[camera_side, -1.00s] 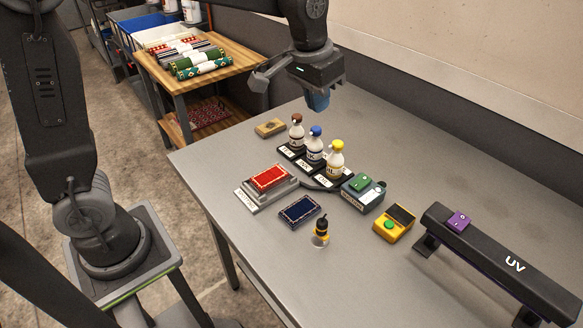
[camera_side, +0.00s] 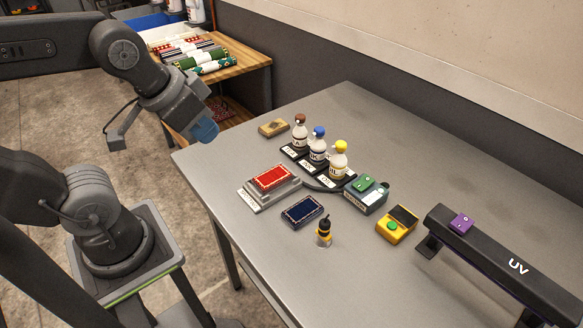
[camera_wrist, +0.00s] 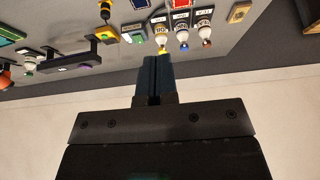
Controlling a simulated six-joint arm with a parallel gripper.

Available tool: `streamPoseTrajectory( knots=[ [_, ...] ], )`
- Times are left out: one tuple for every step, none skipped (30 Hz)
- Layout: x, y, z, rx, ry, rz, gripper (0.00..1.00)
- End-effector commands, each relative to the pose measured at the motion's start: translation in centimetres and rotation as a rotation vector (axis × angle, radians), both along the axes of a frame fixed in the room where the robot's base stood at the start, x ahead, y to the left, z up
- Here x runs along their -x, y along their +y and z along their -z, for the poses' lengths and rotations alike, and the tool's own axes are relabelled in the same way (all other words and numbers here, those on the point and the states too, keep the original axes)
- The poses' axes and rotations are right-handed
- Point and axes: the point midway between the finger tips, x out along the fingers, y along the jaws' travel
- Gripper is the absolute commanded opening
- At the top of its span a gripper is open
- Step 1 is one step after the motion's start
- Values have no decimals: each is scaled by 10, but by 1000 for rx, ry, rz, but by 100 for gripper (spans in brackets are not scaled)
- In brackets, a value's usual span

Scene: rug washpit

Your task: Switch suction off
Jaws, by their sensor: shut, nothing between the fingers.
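The suction box (camera_side: 364,200) is a small grey-green box with a green switch top (camera_side: 370,184) and a white round mark. It stands on the metal table, right of the bottle rack. It seems to show at the top of the wrist view as a green-topped box (camera_wrist: 133,34). Whether its switch is on or off is too small to tell. My gripper (camera_side: 205,132), with blue fingers, hangs beyond the table's left edge, well away from the box. In the wrist view its fingers (camera_wrist: 153,62) are together and hold nothing.
Three capped bottles (camera_side: 318,148) stand in a rack beside the box. A red rug sample (camera_side: 272,177), a navy one (camera_side: 302,211), a dropper bottle (camera_side: 324,232), a yellow meter (camera_side: 397,224) and a UV bar (camera_side: 490,255) are near. The table's back is clear.

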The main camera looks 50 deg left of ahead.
Motion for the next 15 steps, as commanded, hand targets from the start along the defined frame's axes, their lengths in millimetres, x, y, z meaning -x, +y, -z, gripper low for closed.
streamPoseTrajectory(
  knots=[
    [0,0,0,0,0,0,0],
    [0,0,0,0,0,0,0],
    [-1,0,0,1,1,-2,0],
    [-1,0,-1,4,2,-5,0],
    [-3,-1,-2,7,3,-11,0],
    [-5,-1,-4,14,6,-22,0],
    [-8,-1,-5,22,11,-36,0],
    [-12,-2,-7,31,15,-51,0],
    [-18,-3,-10,47,24,-79,0],
    [-23,-4,-12,61,31,-105,0],
    [-29,-5,-15,77,39,-133,0],
    [-38,-7,-18,99,51,-176,0],
    [-46,-9,-21,117,60,-211,0],
    [-54,-10,-23,135,69,-248,0],
    [-64,-13,-26,159,81,-297,0]
  ],
)
